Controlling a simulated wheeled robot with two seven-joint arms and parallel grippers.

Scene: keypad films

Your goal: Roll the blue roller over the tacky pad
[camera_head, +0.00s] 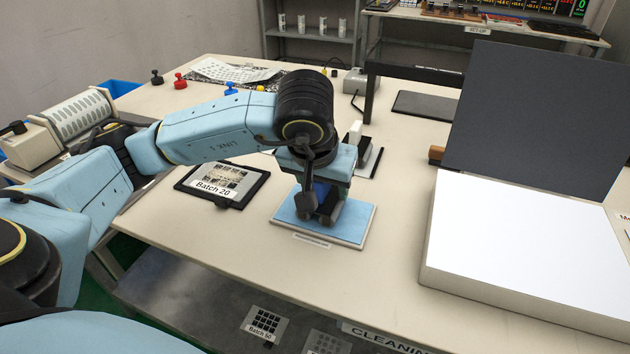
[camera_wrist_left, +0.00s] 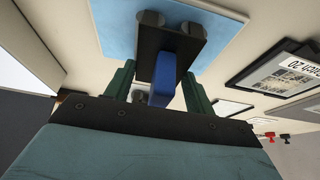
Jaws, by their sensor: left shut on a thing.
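The tacky pad (camera_head: 352,222) is a light blue square on a pale base near the table's front edge. It also shows in the left wrist view (camera_wrist_left: 115,22). My left gripper (camera_head: 321,200) points down over the pad, shut on the roller's blue handle (camera_wrist_left: 162,82). The roller (camera_head: 329,212) has a dark body and grey rolling ends, clearest in the left wrist view. It is low over the pad and looks in contact with it, though the wrist partly hides the underside. My right gripper is in neither view.
A black-framed plate marked "Batch 20" (camera_head: 225,184) lies left of the pad. A white light box (camera_head: 520,240) with an upright dark panel (camera_head: 535,120) stands at the right. A drum device (camera_head: 75,120) is at the far left. The table between pad and light box is clear.

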